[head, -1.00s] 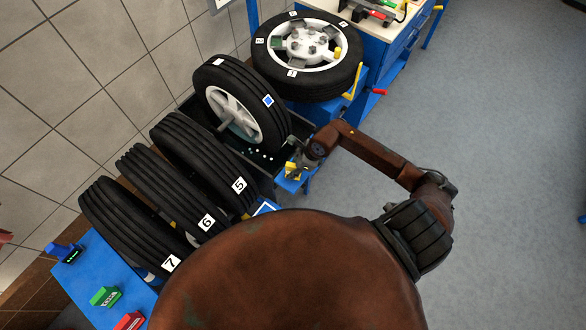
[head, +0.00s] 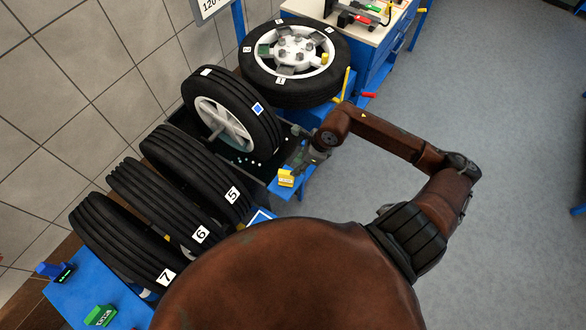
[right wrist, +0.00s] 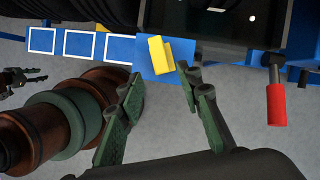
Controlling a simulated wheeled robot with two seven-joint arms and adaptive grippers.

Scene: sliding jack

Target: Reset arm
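The right gripper (head: 302,160) is at the end of the brown arm, just beyond a yellow block (head: 286,178) on a small blue ledge (head: 277,190). In the right wrist view its two green fingers (right wrist: 160,100) are spread, with nothing between them. The yellow block (right wrist: 160,55) lies ahead of the fingertips on the blue ledge and looks tilted. The left gripper is not in the head view. A dark claw at the left edge of the right wrist view (right wrist: 22,82) appears to be my left gripper; its opening is too small to judge.
Tyres numbered 5 (head: 190,170), 6 (head: 150,200) and 7 (head: 118,238) stand in a row. A spoked wheel (head: 228,120) stands in a dark bin, and another wheel (head: 295,62) lies flat behind it. A red-handled lever (right wrist: 276,100) is right of the gripper. The floor at right is clear.

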